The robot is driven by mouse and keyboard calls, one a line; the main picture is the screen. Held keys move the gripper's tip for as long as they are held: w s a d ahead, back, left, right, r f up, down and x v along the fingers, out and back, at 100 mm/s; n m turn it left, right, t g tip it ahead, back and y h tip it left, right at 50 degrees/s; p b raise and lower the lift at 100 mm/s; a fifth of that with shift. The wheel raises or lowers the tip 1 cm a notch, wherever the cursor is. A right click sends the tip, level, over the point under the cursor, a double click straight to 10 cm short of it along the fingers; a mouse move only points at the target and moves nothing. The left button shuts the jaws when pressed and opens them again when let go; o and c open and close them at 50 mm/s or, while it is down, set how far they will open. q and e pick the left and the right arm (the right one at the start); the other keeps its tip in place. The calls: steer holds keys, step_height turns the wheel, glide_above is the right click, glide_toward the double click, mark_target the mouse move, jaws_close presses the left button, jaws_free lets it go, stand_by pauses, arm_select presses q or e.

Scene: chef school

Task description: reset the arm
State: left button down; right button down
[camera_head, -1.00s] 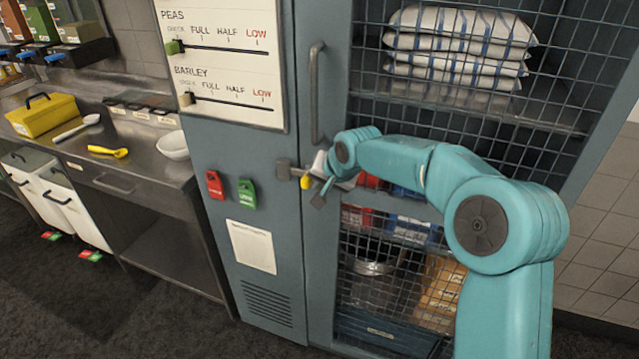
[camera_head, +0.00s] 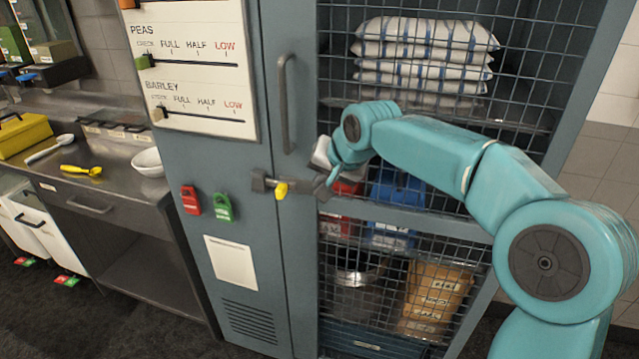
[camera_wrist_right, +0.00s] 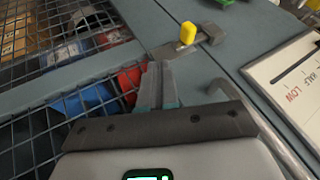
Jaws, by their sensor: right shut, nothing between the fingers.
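My right arm reaches in from the right in the head view, in front of the blue-grey cabinet's mesh door. Its right gripper (camera_head: 331,178) is small and partly hidden by the wrist; it is beside the cabinet latch (camera_head: 262,182), to its right and apart from it in the picture. In the right wrist view the gripper fingers (camera_wrist_right: 157,88) are together and empty. The latch with its yellow tag (camera_wrist_right: 187,34) shows just beyond the fingertips. My left gripper is in neither view.
A steel counter (camera_head: 110,185) with a white bowl (camera_head: 148,162) stands at left. Dark floor is open at lower left.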

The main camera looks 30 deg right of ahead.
steer(key=shift+d, duration=0.1)
stand_by(0.3)
steer(key=s+a+f+n+g+y, duration=0.15)
steer(key=a+f, duration=0.25)
steer(key=f, duration=0.6)
steer(key=s+a+f+n+g, duration=0.1)
steer(key=s+a+f, duration=0.3)
steer(key=f, duration=0.6)
steer(key=s+a+f+n+g+y, duration=0.15)
steer(key=a+f, duration=0.35)
steer(key=f, duration=0.5)
steer(key=s+a+f+n+g, duration=0.1)
steer(key=s+a+f, duration=0.2)
steer(key=s+f, duration=0.4)
steer(key=s+a+f+n+g, duration=0.1)
steer(key=s+a+f, duration=0.3)
steer(key=s, duration=1)
step_height(320, 180, down, 3)
steer(key=shift+a+r+n+g+y, duration=0.15)
steer(key=shift+a+n+g+y, duration=0.15)
steer(key=shift+g+y, duration=0.15)
steer(key=shift+w, duration=0.1)
steer(key=shift+d, duration=0.1)
